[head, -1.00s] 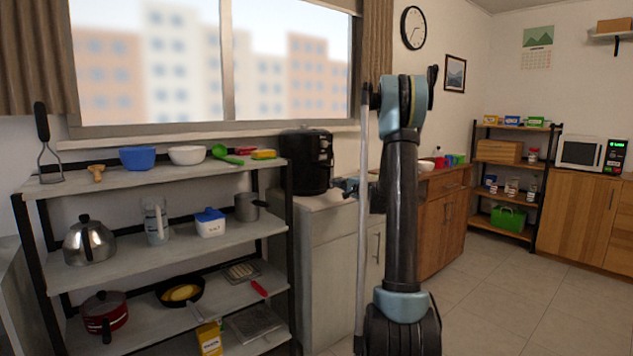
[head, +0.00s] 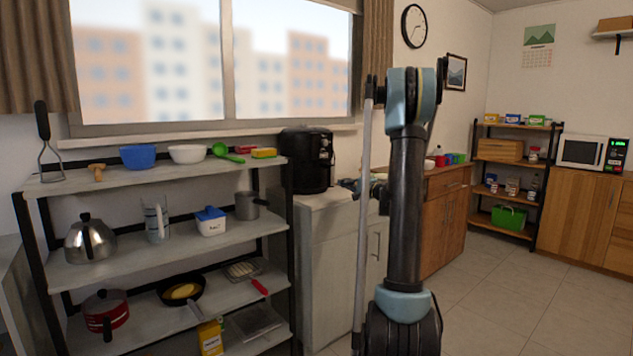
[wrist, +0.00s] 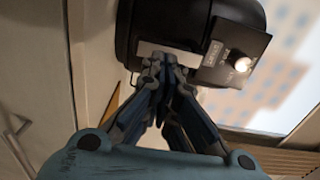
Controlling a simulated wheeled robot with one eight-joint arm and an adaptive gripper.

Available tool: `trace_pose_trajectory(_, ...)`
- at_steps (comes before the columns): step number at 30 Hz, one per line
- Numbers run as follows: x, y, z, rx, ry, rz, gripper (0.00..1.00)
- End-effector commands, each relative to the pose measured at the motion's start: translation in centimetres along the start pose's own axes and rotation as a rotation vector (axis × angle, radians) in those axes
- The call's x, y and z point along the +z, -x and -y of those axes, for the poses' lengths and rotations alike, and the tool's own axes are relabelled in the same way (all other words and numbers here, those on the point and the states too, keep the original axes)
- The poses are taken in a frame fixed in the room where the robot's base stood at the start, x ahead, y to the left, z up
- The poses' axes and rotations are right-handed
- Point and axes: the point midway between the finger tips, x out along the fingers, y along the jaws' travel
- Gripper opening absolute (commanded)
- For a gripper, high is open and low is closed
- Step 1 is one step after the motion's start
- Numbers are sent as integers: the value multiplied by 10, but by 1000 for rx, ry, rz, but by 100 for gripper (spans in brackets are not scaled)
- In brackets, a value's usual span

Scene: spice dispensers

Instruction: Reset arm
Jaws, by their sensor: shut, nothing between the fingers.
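My gripper (head: 352,185) is in front of the cabinet beside the black appliance, partly hidden behind a thin grey pole in the head view. In the wrist view my gripper (wrist: 162,64) has its fingers together with nothing between them. The fingertips overlap the lower part of the black appliance (wrist: 185,22) in that picture; whether they touch it I cannot tell. My arm stands upright in the right-centre of the head view, its elbow high in front of the wall.
The black appliance (head: 307,160) stands on a white cabinet (head: 325,250). A grey shelf (head: 155,262) with kettle, pots and bowls is at left. A wooden cabinet (head: 440,225), a dark rack (head: 507,165) and a microwave (head: 580,151) are at right. Open floor (head: 500,300) lies between.

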Motion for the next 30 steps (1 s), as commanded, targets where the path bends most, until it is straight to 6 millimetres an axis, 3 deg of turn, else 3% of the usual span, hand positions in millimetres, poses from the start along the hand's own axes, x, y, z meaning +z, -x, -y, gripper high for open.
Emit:
trace_pose_trajectory(5,16,4,3,30,25,20,0)
trace_pose_trajectory(14,96,38,5,201,164,124,0)
trace_pose_trajectory(23,172,91,-10,395,310,233,0)
trace_pose_trajectory(30,225,146,-32,553,421,316,0)
